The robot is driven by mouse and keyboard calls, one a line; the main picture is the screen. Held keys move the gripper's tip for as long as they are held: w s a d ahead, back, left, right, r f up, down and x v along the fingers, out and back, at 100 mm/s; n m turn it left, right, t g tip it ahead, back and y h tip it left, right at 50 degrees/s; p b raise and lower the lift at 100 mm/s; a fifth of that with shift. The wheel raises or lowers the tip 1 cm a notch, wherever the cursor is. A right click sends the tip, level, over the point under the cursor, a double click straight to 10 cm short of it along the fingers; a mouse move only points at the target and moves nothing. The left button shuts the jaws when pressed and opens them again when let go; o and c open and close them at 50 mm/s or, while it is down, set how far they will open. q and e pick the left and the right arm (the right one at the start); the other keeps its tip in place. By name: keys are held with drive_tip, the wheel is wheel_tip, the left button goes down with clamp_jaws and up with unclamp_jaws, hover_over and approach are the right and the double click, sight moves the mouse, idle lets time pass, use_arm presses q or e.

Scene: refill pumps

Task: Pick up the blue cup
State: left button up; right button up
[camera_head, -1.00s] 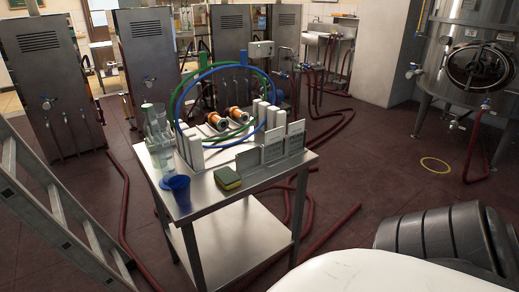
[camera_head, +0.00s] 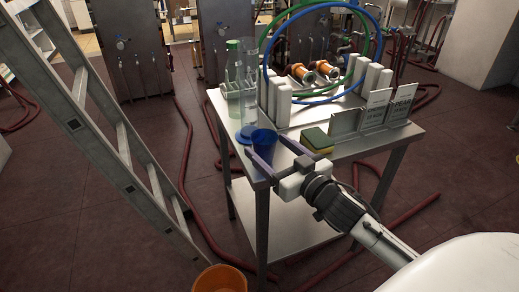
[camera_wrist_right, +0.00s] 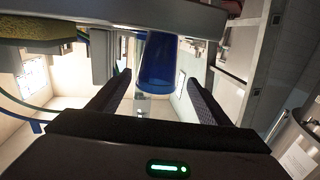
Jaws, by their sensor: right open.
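The blue cup (camera_head: 264,142) stands upright near the front left corner of the metal table (camera_head: 243,168). It also shows in the right wrist view (camera_wrist_right: 157,62), upside down in that picture. My right gripper (camera_head: 267,150) is open at the table's front edge, its two fingers pointing at the cup, one on each side. In the wrist view a gap shows between the cup and each finger. How deep the cup sits between the fingers is hard to tell. My left gripper is in neither view.
A ladder (camera_head: 105,110) stands left; an orange bucket (camera_head: 219,279) is on the floor.

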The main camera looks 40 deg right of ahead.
sight(258, 138)
drive_tip(key=shift+w+d+f, duration=0.15)
drive_tip(key=shift+w, duration=1.15)
drive_tip(key=shift+w+d+f, duration=0.1)
drive_tip(key=shift+w, duration=1.15)
drive_tip(key=shift+w+d+f, duration=0.15)
drive_tip(key=shift+w, duration=1.15)
drive_tip(key=c, duration=1)
